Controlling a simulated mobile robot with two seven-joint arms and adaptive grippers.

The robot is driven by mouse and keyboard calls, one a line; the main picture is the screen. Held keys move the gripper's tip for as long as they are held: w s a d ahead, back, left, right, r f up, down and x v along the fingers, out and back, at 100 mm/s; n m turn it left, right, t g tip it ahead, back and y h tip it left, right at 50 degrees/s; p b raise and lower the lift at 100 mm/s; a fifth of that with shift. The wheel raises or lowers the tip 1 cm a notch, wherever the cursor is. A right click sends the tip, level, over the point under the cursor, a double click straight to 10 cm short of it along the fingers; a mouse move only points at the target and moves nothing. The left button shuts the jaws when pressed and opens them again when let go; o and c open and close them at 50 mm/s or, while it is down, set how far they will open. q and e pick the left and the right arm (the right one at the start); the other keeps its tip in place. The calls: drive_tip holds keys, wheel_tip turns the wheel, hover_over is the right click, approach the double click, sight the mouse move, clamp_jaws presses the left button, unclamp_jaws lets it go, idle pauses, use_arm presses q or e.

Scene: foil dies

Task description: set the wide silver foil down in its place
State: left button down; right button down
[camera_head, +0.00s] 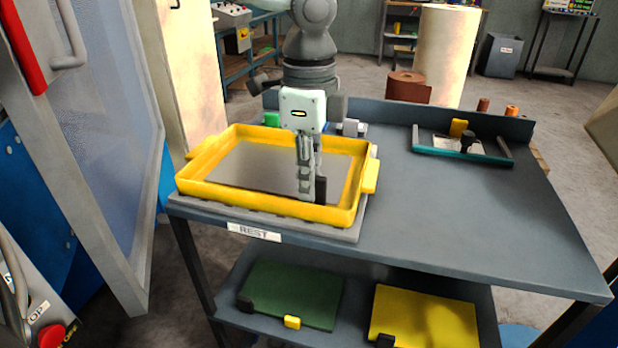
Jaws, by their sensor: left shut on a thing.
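The wide silver foil (250,168) shows as a flat grey sheet inside a yellow rimmed tray (270,209) on the left end of the grey table. My left gripper (312,190) points down over the tray's right half. Its jaws are shut at a small black piece by the sheet, which looks like a grip on the foil. The fingers hide part of the sheet. I cannot tell whether the sheet touches the tray floor. The tray sits on a grey slab above a label reading REST (254,232). My right gripper is not in view.
The table (460,225) is clear in its middle and right front. A teal-edged frame (462,156) stands at the back right. A green plate (290,295) and a yellow plate (423,318) lie on the lower shelf. An open machine door (100,140) stands close on the left.

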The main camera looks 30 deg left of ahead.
use_arm(q)
drive_tip(key=c, duration=1.9)
unclamp_jaws()
drive_tip(key=shift+o, duration=0.2)
wheel_tip(320, 180, up, 12)
